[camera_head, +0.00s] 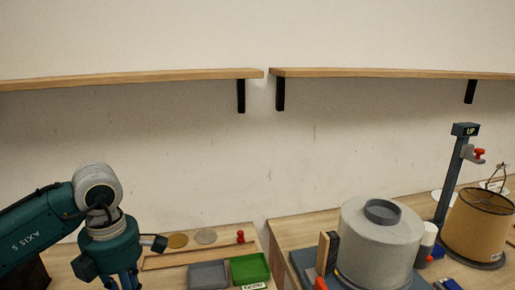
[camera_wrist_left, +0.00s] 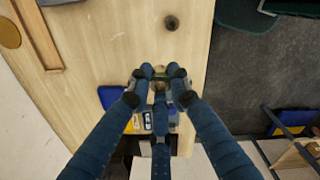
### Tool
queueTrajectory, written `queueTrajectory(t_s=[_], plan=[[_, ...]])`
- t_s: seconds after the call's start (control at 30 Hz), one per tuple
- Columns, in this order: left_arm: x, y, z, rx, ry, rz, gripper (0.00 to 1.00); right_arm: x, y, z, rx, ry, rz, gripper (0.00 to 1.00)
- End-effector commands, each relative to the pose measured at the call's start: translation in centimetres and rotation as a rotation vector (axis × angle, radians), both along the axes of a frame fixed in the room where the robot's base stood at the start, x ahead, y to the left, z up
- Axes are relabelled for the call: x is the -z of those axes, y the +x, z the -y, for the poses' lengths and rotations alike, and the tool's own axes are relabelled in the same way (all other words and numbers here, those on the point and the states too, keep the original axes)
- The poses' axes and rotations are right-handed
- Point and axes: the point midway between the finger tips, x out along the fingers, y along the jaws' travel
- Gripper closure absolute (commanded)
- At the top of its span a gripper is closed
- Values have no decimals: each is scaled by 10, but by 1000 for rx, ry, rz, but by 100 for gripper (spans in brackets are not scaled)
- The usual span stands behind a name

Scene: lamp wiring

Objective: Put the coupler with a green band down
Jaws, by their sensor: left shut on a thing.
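My left gripper (camera_wrist_left: 160,82) is shut on a small piece between its fingertips, low over or at the wooden table in the left wrist view. The piece, which I take for the coupler with a green band (camera_wrist_left: 159,74), is mostly hidden by the fingers. Only a small yellowish-green part shows, so I cannot tell whether it touches the table. In the head view my left gripper (camera_head: 124,282) points down at the bottom edge, its fingertips cut off and the coupler out of sight. My right gripper is in neither view.
A grey tray (camera_head: 209,274) and a green tray (camera_head: 249,268) lie right of my left arm, near a red peg (camera_head: 240,236) and two discs. A large grey drum (camera_head: 378,245), a post marked UP (camera_head: 449,180) and a tan lampshade (camera_head: 478,225) stand right. Shelves (camera_head: 130,77) hang above.

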Motion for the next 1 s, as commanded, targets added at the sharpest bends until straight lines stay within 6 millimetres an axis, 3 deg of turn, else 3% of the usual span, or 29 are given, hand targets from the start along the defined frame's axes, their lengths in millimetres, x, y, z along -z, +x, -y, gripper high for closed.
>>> queueTrajectory(t_s=[0.6,0.8,1.0], plan=[[31,-75,59,1698,13,-30,99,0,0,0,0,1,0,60],[37,-96,70,2103,9,-32,99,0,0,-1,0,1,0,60],[40,-106,74,2287,7,-31,99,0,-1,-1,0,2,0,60]])
